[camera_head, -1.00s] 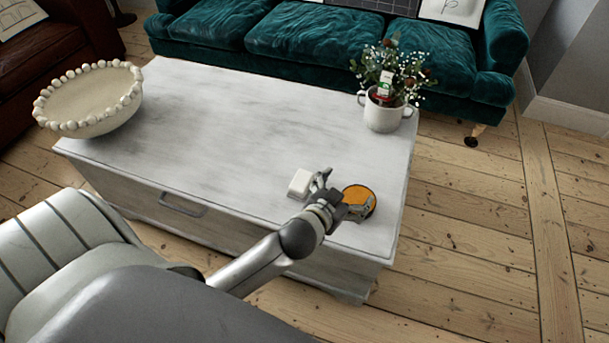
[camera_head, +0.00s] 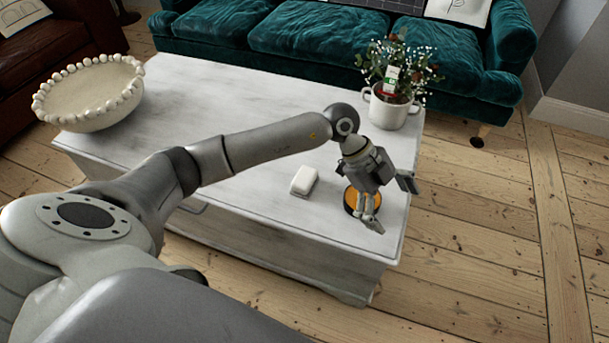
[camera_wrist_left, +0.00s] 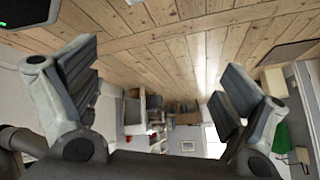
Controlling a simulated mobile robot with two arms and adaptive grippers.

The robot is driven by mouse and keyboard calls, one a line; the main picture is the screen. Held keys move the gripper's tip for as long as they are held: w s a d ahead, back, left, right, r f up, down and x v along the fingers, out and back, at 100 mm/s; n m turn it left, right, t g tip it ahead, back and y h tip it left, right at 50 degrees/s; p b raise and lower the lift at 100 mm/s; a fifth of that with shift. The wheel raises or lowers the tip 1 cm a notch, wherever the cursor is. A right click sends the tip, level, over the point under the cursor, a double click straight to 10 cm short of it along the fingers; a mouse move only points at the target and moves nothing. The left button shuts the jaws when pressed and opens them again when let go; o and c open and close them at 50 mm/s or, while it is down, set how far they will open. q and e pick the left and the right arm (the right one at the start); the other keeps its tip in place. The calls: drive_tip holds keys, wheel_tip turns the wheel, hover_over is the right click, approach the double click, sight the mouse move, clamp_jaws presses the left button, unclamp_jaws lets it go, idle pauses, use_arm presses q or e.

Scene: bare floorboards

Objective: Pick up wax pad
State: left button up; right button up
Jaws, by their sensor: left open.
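A round orange pad with a dark rim (camera_head: 350,198), which looks like the wax pad, lies on the white wooden chest (camera_head: 240,107) near its right front corner. My left gripper (camera_head: 390,204) is over the pad and partly hides it. Its fingers are spread wide, with nothing between them. In the left wrist view the two fingers (camera_wrist_left: 160,95) stand far apart, and the pad does not show there. I cannot tell whether a finger touches the pad. My right gripper is not in view.
A small white block (camera_head: 304,181) lies just left of the pad. A white pot with flowers (camera_head: 390,110) stands at the chest's back right corner. A beaded bowl (camera_head: 88,98) stands at the left end. The chest's middle top is clear except for my arm above it.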

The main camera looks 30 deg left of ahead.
use_arm(q)
drive_tip(key=w+a+f+n+y, duration=0.2)
drive_tip(key=a+y, duration=0.3)
drive_tip(key=a, duration=0.7)
drive_tip(key=n+y+b, duration=0.2)
drive_tip(key=n+y, duration=0.1)
drive_tip(key=y, duration=0.2)
hover_over(305, 176)
drive_tip(key=d, duration=0.1)
drive_tip(key=shift+s+d+f+g, duration=0.1)
drive_tip(key=shift+f+g, duration=0.1)
drive_tip(key=shift+f, duration=0.25)
drive_tip(key=shift+s+d+f+g, duration=0.1)
drive_tip(key=shift+f+g, duration=0.1)
drive_tip(key=shift+f, duration=0.25)
drive_tip(key=shift+a+f, duration=0.1)
drive_tip(key=shift+f, duration=0.75)
drive_tip(key=f, duration=0.2)
drive_tip(key=a+f+b, duration=0.1)
drive_tip(key=f, duration=0.1)
drive_tip(key=shift+w+a, duration=0.2)
drive_tip(key=shift+f, duration=0.25)
drive_tip(key=c, duration=1.2)
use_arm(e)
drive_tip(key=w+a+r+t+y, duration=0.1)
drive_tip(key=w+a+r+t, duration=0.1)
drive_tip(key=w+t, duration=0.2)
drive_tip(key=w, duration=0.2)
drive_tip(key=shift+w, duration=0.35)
